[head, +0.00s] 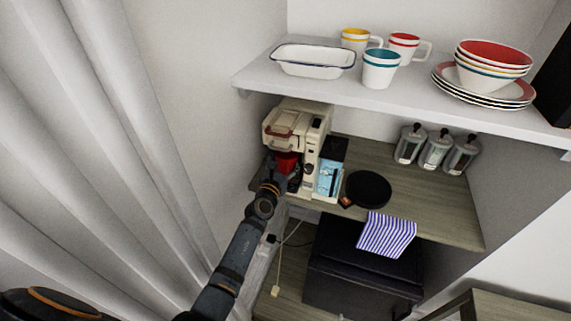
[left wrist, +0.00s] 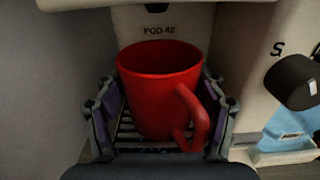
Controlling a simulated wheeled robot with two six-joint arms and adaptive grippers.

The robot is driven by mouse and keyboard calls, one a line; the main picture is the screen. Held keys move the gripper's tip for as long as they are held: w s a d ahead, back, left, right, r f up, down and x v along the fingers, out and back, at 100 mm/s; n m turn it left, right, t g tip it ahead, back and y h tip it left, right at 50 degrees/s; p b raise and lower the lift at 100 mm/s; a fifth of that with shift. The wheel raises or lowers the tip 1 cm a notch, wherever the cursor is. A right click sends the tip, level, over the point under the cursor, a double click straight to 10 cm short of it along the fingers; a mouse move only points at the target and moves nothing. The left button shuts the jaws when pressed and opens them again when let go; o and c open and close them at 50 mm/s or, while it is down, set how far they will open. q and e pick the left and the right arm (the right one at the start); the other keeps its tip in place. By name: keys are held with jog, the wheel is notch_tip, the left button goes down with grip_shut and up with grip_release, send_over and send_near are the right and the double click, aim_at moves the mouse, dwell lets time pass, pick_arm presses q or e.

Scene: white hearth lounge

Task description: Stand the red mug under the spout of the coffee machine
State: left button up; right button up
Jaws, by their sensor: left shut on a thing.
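The red mug (left wrist: 155,100) is upright in the left wrist view, over the slotted drip tray (left wrist: 127,126) of the coffee machine, with its handle to the right and toward me. My left gripper (left wrist: 158,120) is shut on the mug, one finger at each side. In the head view the coffee machine (head: 313,130) is cream-coloured and stands on the wooden counter. The red mug (head: 286,163) shows there below the machine's front head, partly hidden by my left gripper (head: 280,178). The spout is not visible, and I cannot tell whether the mug's base touches the tray.
A blue packet (head: 328,180) stands right beside the machine, near a black round pan (head: 368,189). A striped cloth (head: 386,235) hangs over the counter edge. Canisters (head: 436,149) stand at the back right. The shelf (head: 420,101) above holds dishes and mugs.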

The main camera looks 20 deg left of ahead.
pick_arm(q)
jog(key=shift+s+r, duration=0.1)
jog(key=shift+r, duration=0.05)
jog(key=o, duration=1.3)
jog(key=shift+f, duration=0.25)
jog(key=shift+c, duration=0.2)
jog(key=shift+r, duration=0.1)
jog(key=shift+s+r+p, duration=0.1)
jog(key=shift+r+p, duration=0.1)
jog(key=shift+p, duration=0.1)
jog(key=s, duration=1.1)
jog(key=shift+s+a, duration=0.2)
jog(key=shift+s, duration=0.2)
jog(key=shift+f, duration=0.1)
